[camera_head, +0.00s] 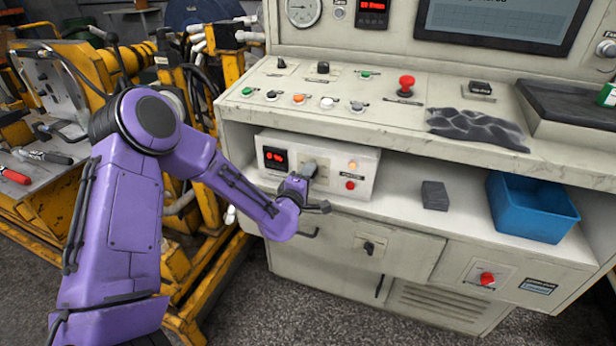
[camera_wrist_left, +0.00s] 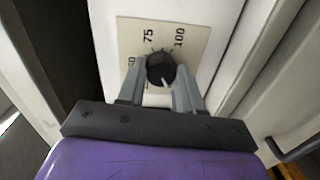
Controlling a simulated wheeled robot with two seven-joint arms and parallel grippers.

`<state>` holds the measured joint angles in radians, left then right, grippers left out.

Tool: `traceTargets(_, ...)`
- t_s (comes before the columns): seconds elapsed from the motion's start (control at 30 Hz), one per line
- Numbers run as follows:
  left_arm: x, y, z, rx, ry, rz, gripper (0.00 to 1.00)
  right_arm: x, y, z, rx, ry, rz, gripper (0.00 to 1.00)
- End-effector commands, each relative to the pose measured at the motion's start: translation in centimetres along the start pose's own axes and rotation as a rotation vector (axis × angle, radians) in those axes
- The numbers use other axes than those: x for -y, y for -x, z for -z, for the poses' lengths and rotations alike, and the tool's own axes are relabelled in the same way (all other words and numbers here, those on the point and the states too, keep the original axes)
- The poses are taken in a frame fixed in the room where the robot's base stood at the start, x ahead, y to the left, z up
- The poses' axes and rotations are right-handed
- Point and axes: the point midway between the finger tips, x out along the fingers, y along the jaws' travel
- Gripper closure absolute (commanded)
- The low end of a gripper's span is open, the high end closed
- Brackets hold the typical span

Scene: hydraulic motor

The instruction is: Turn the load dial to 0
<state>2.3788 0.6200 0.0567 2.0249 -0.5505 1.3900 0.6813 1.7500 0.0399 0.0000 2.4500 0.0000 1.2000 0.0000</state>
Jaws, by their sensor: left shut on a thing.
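The load dial (camera_wrist_left: 160,68) is a black round knob with a white pointer line, on a pale plate (camera_wrist_left: 190,35) marked 75 and 100; another number at the left is partly hidden. In the wrist view its pointer slants toward the lower right. My left gripper (camera_wrist_left: 161,77) is shut on the dial, one grey finger on each side. In the head view my left gripper (camera_head: 306,181) reaches the front of the small white control box (camera_head: 365,170) and hides the dial. My right gripper is in neither view.
The box carries a red digital display (camera_head: 275,158), too small to read surely, an orange lamp (camera_head: 352,165) and a red button (camera_head: 350,185). The console shelf (camera_head: 400,115) overhangs it. A dark block (camera_head: 434,195) and a blue bin (camera_head: 533,207) stand to the right.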

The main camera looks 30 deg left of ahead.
Motion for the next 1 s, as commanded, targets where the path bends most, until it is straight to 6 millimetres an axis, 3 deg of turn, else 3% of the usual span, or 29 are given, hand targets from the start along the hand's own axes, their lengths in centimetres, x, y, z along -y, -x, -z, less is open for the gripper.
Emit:
traceTargets(0.47, 0.1, 0.1, -0.1, 0.002, 0.015, 0.003, 0.95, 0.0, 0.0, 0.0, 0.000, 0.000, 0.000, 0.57)
traceTargets(0.5, 0.1, 0.1, -0.1, 0.002, 0.014, 0.003, 0.59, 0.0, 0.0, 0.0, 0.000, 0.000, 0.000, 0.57)
traceTargets(0.57, 0.1, 0.1, 0.0, 0.002, 0.014, 0.003, 0.39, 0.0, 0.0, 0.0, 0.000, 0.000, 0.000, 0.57)
traceTargets(0.87, 0.1, 0.2, 0.0, 0.002, 0.014, 0.001, 0.39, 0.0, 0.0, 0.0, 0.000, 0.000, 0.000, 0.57)
traceTargets(1.0, 0.1, 2.0, 0.0, 0.002, 0.015, 0.002, 0.39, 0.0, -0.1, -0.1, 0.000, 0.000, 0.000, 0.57)
